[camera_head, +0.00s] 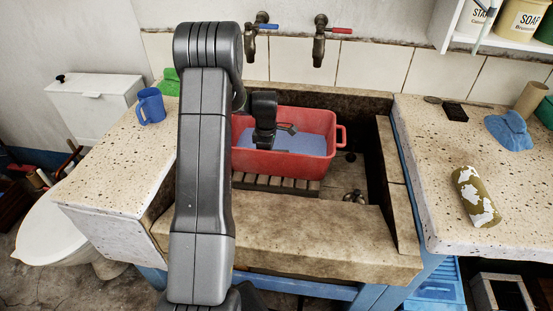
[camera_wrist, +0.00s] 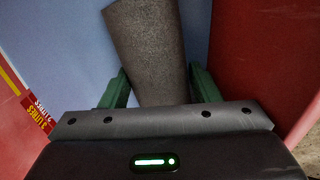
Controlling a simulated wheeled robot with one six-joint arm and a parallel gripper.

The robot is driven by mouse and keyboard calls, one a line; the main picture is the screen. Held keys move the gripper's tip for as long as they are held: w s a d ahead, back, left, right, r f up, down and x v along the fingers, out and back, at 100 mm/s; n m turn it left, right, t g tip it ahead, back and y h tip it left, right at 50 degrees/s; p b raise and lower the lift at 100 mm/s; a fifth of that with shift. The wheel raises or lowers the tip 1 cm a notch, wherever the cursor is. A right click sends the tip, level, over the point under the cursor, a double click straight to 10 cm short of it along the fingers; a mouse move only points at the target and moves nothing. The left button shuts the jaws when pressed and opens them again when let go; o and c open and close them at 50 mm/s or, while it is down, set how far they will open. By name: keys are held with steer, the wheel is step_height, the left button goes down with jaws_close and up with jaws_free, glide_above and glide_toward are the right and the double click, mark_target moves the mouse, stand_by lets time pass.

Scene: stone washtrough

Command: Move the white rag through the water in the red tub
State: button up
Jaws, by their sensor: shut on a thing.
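The red tub (camera_head: 300,165) stands in the stone trough on a slatted wooden rack, with blue water (camera_head: 305,143) in it. My gripper (camera_head: 265,140) reaches down into the tub at its left part; its fingertips are hidden in the head view. In the wrist view my gripper (camera_wrist: 158,88) has its green fingers shut on a rag (camera_wrist: 150,45), which looks dark grey-brown here rather than white. The rag extends away from the fingers against the blue water. The red tub wall (camera_wrist: 260,60) is close on the right. I cannot make out the rag in the head view.
Two taps (camera_head: 319,45) stick out above the trough's back. A blue mug (camera_head: 151,106) and green cloth (camera_head: 168,80) are on the left counter. A blue cloth (camera_head: 508,131) and a brown-and-white patterned cylinder (camera_head: 476,197) lie on the right counter. The trough's right part has free room.

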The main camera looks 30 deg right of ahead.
steer(key=shift+r+p, duration=4.4)
steer(key=shift+r, duration=2.7)
